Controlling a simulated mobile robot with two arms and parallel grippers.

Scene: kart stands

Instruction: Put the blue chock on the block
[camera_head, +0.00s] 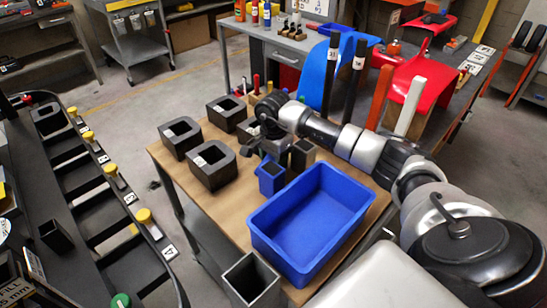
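A small blue hollow piece (271,180), which looks like the blue chock, is on or just above the brown table top, behind the blue bin. My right arm reaches in from the right, and its dark gripper (266,152) is directly over this piece. The fingertips blend with the dark parts around them, so I cannot tell whether they grip it. Several black blocks with square openings stand on the same table: one at the front (212,165), one at the left (181,137) and one at the back (227,112). I cannot tell which block is meant. My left gripper is not in view.
An empty blue bin (345,196) fills the table's right front. A dark square tube (303,154) stands close beside the gripper, and another (251,281) is at the front edge. A black rack with yellow knobs (110,170) is at left. Bare table top shows left of the bin.

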